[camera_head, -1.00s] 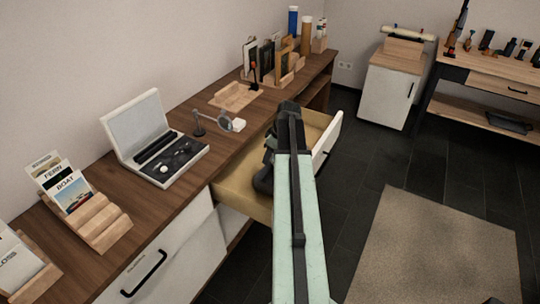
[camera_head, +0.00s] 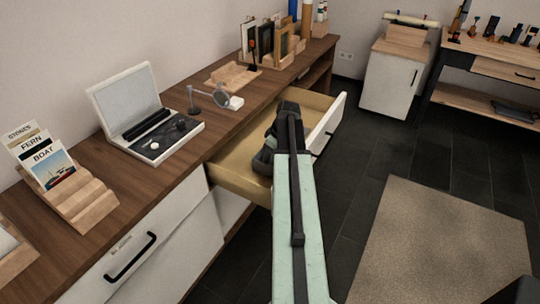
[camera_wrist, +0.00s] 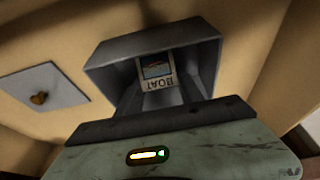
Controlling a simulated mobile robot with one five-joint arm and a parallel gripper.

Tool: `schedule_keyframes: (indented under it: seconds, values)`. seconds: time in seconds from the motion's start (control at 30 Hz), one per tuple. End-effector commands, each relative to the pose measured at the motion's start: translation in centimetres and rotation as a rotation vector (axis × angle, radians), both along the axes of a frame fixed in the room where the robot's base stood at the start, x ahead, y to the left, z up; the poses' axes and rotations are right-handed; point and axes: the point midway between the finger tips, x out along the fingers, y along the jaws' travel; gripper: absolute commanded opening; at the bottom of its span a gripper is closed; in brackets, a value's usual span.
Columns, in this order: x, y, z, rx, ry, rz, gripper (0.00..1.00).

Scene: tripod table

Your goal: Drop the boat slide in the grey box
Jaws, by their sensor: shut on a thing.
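The boat slide (camera_wrist: 157,67) is a small card with a blue and red picture and the upside-down word BOAT in the wrist view. It shows within the outline of the open grey box (camera_wrist: 112,56). My gripper (camera_head: 264,160) is dark, points down into the open drawer (camera_head: 232,178), and is shut on the slide. I cannot tell whether the slide touches the box. In the head view my arm hides the box and slide.
On the desk (camera_head: 142,188) stand a wooden rack with a larger BOAT card (camera_head: 49,166), an open white case (camera_head: 152,145) and a magnifier stand (camera_head: 194,103). The drawer's white front (camera_head: 330,124) rises beside my arm.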

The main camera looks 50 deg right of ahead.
Motion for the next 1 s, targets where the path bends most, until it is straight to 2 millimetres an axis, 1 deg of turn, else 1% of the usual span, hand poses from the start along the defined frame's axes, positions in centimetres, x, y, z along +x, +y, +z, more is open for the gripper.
schedule_keyframes:
  seconds: [0.03,0.1,0.37,0.4,0.47,0.5,0.7,0.73,0.77,1.0]
  values:
    - [0.00,0.00,-0.81,0.000,0.000,0.000,0.07]
    - [0.00,0.00,-1.01,0.000,0.000,0.000,0.07]
    - [0.01,0.00,-0.89,0.000,0.000,0.000,0.07]
    - [0.00,0.00,-0.88,0.000,0.000,0.000,0.50]
    - [0.00,0.00,-0.88,0.000,0.000,0.000,0.66]
    - [0.00,0.00,-0.88,0.000,0.000,0.000,0.69]
    - [-0.01,-0.01,-0.89,0.000,0.000,0.000,0.69]
    - [-0.01,-0.01,-0.89,0.000,0.000,0.000,0.72]
    - [-0.01,-0.01,-0.89,0.000,0.000,0.000,0.80]
    - [-0.07,-0.08,-0.90,0.000,0.000,-0.001,0.80]
